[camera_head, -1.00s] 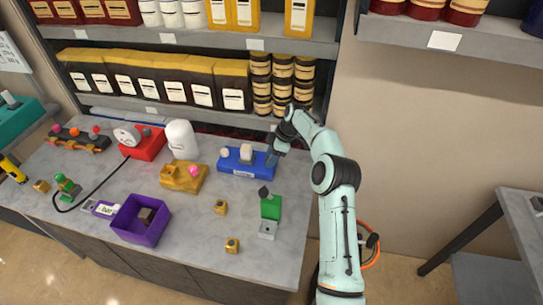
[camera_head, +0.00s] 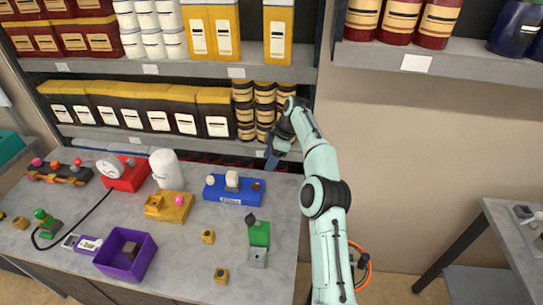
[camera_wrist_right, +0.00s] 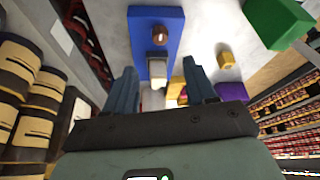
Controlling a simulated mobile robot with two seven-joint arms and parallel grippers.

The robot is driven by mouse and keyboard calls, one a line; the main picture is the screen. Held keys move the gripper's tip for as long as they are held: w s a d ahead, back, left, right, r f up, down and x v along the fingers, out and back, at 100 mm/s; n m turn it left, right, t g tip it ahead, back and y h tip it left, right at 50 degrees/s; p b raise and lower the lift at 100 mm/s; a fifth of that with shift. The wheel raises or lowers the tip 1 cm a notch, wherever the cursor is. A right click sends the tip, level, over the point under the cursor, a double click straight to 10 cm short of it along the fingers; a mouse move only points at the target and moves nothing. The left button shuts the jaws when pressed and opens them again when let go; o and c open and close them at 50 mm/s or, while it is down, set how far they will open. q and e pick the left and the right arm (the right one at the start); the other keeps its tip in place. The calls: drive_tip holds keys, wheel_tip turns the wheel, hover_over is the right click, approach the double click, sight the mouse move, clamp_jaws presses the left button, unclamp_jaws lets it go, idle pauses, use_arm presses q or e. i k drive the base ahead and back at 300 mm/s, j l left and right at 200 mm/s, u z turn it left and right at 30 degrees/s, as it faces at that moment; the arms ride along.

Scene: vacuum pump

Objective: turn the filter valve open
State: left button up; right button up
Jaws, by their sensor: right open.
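A blue unit (camera_head: 234,190) stands near the back of the grey table. It carries a pale round knob (camera_head: 210,181), a white block-like part (camera_head: 232,180) and a brown knob (camera_head: 256,186). Its front label is too small to read, so I cannot tell whether it holds the filter valve. My right gripper (camera_head: 272,160) is open and empty, above and behind the blue unit's right end. In the right wrist view the blue unit (camera_wrist_right: 140,18) lies beyond the two spread fingers, with the brown knob (camera_wrist_right: 160,35) showing and apart from them. My left gripper is not in view.
A red gauge unit (camera_head: 125,180), white cylinder (camera_head: 165,168) and yellow block (camera_head: 170,208) stand left of the blue unit. A green block (camera_head: 259,234) and purple bin (camera_head: 148,262) are nearer the front. Shelves with cans (camera_head: 245,110) rise close behind the gripper.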

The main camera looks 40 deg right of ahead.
sight(210, 180)
drive_tip(key=k+l, duration=0.2)
drive_tip(key=k, duration=0.3)
drive_tip(key=k+l, duration=0.2)
drive_tip(key=k, duration=0.25)
